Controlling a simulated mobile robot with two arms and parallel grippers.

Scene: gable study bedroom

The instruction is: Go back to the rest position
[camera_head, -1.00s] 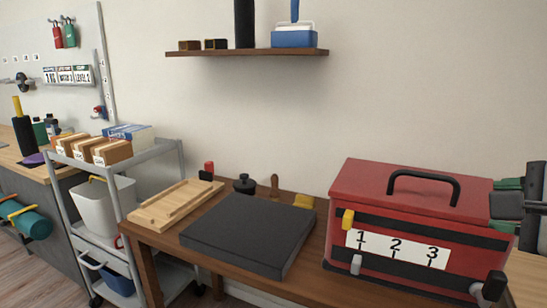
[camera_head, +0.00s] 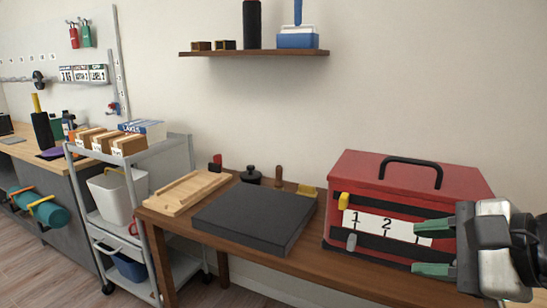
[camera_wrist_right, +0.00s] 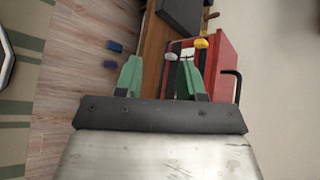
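My right gripper (camera_head: 424,248) comes in from the right edge in the head view, in front of the right part of a red toolbox (camera_head: 385,180). Its two green fingers are apart, with nothing seen between them. The right wrist view also shows the spread fingers (camera_wrist_right: 158,82), with the toolbox (camera_wrist_right: 226,60) beyond them. The toolbox has a black handle and a white label; 1 and 2 are readable, and the gripper hides the label's right end. Whether the fingers touch the toolbox I cannot tell. My left gripper is not in view.
The toolbox stands on a wooden table (camera_head: 300,262) beside a dark flat slab (camera_head: 255,217) and a wooden tray (camera_head: 185,192). A grey cart (camera_head: 165,158) stands left of the table. A wall shelf (camera_head: 255,53) hangs above. Floor shows at lower left.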

